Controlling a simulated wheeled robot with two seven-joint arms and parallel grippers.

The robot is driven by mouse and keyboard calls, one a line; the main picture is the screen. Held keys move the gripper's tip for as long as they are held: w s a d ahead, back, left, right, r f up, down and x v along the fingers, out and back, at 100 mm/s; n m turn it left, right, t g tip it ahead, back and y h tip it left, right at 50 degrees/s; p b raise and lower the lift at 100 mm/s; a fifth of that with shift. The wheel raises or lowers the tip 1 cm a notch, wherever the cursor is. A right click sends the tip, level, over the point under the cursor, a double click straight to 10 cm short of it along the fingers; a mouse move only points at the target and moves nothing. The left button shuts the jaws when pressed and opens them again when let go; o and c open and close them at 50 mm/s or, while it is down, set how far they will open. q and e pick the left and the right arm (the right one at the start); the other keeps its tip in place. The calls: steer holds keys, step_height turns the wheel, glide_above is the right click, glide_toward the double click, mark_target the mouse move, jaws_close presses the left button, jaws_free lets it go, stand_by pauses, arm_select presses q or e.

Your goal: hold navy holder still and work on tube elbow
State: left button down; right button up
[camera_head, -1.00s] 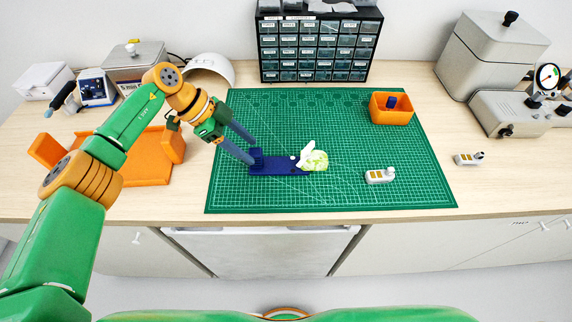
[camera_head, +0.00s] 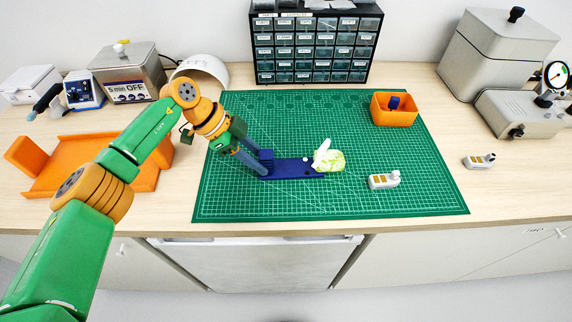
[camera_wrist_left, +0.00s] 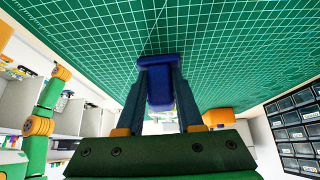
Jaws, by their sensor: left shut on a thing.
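The navy holder (camera_head: 293,169) lies flat on the green mat, with an upright block at its left end. My left gripper (camera_head: 263,165) is shut on that end block. In the left wrist view, the navy holder (camera_wrist_left: 159,85) shows between the two grey-blue fingers. A pale green earpiece (camera_head: 329,162) sits at the holder's right end. A white piece, seemingly the tube elbow (camera_head: 321,148), stands up at the earpiece's upper left. Its exact fit is too small to tell. My right gripper is not in view.
An orange bin (camera_head: 393,117) with a navy item stands at the mat's back right. A small white tray-like part (camera_head: 383,181) lies right of the earpiece, and another (camera_head: 479,161) off the mat. An orange tray (camera_head: 60,180) lies left. The mat's front (camera_head: 330,205) is clear.

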arm_select(q)
steer(key=shift+s+d+r, duration=0.15)
steer(key=shift+s+r, duration=0.1)
steer(key=c, duration=0.7)
jaws_free()
steer(key=shift+w+a, duration=0.1)
steer(key=shift+a, duration=0.3)
steer(key=shift+o, duration=1.3)
steer(key=shift+w+a+f, duration=0.1)
steer(key=shift+w+a, duration=0.15)
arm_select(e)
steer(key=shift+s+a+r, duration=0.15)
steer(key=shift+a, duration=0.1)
arm_select(q)
steer(key=shift+s+d, duration=0.1)
steer(key=shift+s, duration=0.05)
